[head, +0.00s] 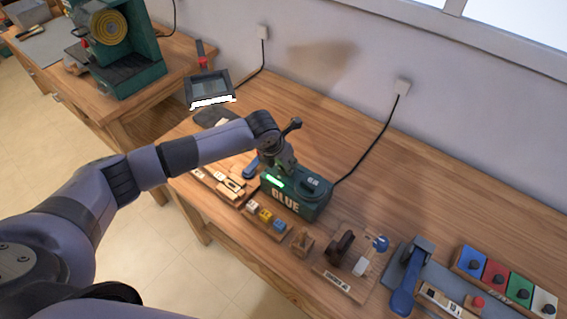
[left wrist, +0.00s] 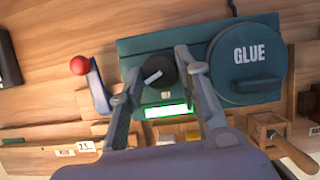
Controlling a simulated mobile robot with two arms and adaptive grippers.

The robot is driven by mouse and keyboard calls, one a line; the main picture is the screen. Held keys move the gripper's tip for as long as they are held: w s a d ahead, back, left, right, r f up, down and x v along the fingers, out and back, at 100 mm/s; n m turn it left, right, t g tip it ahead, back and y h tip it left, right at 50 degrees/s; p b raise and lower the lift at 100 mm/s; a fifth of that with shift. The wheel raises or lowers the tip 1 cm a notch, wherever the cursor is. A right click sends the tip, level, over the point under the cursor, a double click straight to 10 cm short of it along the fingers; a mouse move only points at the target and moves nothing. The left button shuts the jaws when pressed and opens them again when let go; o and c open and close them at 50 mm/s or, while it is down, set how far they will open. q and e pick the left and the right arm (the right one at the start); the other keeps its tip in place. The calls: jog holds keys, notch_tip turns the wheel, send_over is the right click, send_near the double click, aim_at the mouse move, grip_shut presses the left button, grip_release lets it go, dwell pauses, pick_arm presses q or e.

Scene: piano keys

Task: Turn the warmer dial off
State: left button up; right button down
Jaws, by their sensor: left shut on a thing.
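The green glue warmer (head: 293,204) stands on the wooden bench with "GLUE" on its front. In the left wrist view its round lid (left wrist: 245,62) is at the right. Its black dial (left wrist: 160,72) sits on the top panel, with a slanted white mark. A small label below the dial is too small to read surely. A green lit display (left wrist: 168,111) glows below that. My left gripper (left wrist: 161,70) has a finger on either side of the dial and is shut on it. In the head view the gripper (head: 281,166) comes down over the warmer and hides the dial. My right gripper is not in view.
A blue lever with a red ball (left wrist: 80,66) stands close left of the warmer. Small coloured blocks (head: 265,215) line its front. A wooden jig (head: 345,265) and a blue clamp-like tool (head: 408,280) lie to the right. A black cord (head: 365,150) runs to the wall.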

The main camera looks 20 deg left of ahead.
pick_arm(q)
jog(key=n+b, duration=0.1)
jog(key=n+y, duration=0.1)
jog(key=n+b, duration=0.1)
jog(key=shift+d+f+n+b, duration=0.15)
jog(key=shift+d+n+b, duration=0.15)
jog(key=shift+n, duration=0.1)
jog(key=n+y+b, duration=0.1)
jog(key=n+b, duration=0.2)
jog(key=shift+n+y, duration=0.3)
jog(key=shift+y, duration=0.1)
jog(key=n+y+b, duration=0.1)
jog(key=n+b, duration=0.2)
jog(key=n, duration=0.1)
jog(key=shift+w+d+g, duration=0.1)
jog(key=shift+d+g, duration=0.05)
jog(key=shift+g, duration=0.25)
jog(key=shift+n+g+y+b, duration=0.3)
jog(key=shift+n+y+b, duration=0.1)
jog(key=shift+n+b, duration=0.35)
jog(key=shift+r+n, duration=0.2)
jog(key=shift+n, duration=0.05)
jog(key=o, duration=1.1)
jog(key=shift+o, duration=0.2)
